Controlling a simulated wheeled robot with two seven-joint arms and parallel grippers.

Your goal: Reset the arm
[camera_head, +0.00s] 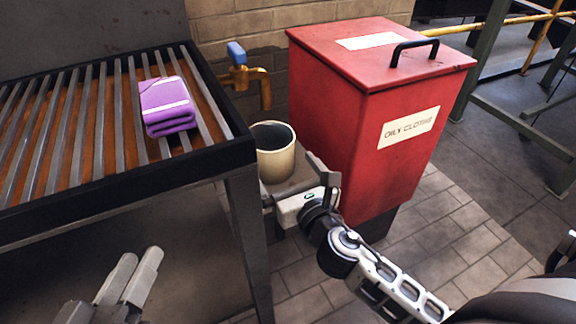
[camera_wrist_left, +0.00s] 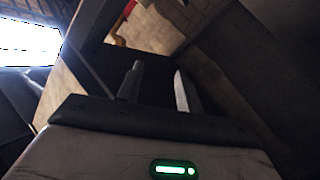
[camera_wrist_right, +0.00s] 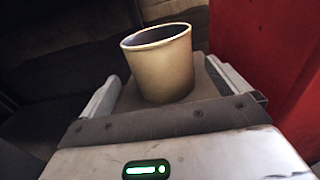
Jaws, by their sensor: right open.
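My right gripper (camera_head: 294,182) is beside the cream bucket (camera_head: 272,152), just to its lower right in the head view. In the right wrist view its fingers (camera_wrist_right: 166,92) are spread wide, and the bucket (camera_wrist_right: 162,65) stands upright ahead, lined up with the gap. I cannot tell whether the fingers touch it. My left gripper (camera_head: 130,278) is low at the left, in front of the slatted table. In the left wrist view its fingers (camera_wrist_left: 157,88) stand partly apart with nothing visible between them.
A purple folded cloth (camera_head: 167,106) lies on the slatted table (camera_head: 100,192). A red bin (camera_head: 335,120) labelled "OILY CLOTHS" stands close to my right gripper. A brass tap (camera_head: 248,77) with a blue handle is on the brick wall behind the bucket. Paved floor (camera_head: 450,225) is clear at the right.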

